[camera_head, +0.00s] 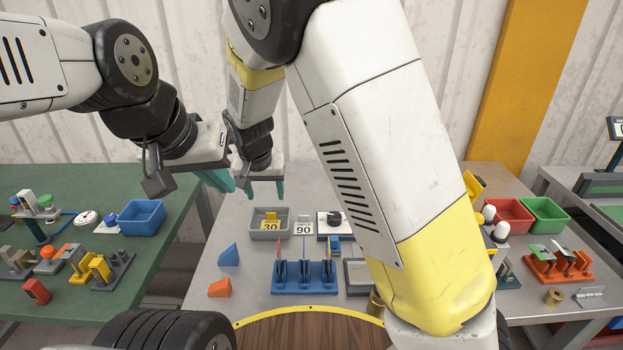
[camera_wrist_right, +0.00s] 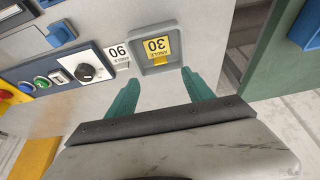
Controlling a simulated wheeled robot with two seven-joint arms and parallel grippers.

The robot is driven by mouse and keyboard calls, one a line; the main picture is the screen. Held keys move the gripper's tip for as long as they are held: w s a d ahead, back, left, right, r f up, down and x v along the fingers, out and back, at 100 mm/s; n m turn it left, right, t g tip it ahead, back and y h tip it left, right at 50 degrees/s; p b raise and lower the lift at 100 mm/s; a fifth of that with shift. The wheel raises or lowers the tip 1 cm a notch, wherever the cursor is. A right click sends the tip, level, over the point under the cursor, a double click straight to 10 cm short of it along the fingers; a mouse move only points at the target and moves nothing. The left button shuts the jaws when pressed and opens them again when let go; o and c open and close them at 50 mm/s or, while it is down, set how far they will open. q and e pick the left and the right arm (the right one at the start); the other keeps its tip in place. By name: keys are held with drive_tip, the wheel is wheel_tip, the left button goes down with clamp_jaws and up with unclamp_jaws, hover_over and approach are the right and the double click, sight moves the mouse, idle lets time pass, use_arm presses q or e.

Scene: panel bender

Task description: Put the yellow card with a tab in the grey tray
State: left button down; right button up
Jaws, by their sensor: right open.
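The yellow card with a tab (camera_head: 270,225), marked 30, is inside the grey tray (camera_head: 254,236) at the back of the middle table. In the right wrist view the card (camera_wrist_right: 157,45) also lies within the walls of the tray (camera_wrist_right: 171,64). Whether it lies flat or leans is hard to tell. My right gripper (camera_head: 262,188) is above and behind the tray, apart from the card. Its teal fingers (camera_wrist_right: 160,80) are spread and empty in the right wrist view. My left gripper (camera_head: 219,181) hangs to the left of it; its fingers overlap in view.
A white card marked 90 (camera_head: 303,229) is right of the tray, beside a panel with a black knob (camera_head: 335,218). A blue rack (camera_head: 304,281) stands in front. Blue (camera_head: 229,256) and orange (camera_head: 220,288) wedges lie left. My right arm hides part of the table.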

drive_tip(key=s+d+r+t+y, duration=0.1)
drive_tip(key=s+d+r, duration=0.7)
drive_tip(key=d, duration=0.5)
drive_tip(key=s+d+r+y, duration=0.1)
drive_tip(key=s+d+r, duration=0.8)
drive_tip(key=s+d, duration=0.3)
drive_tip(key=shift+s+d+n+t, duration=0.3)
drive_tip(key=shift+s+d+t, duration=0.05)
drive_tip(key=shift+s+t, duration=0.1)
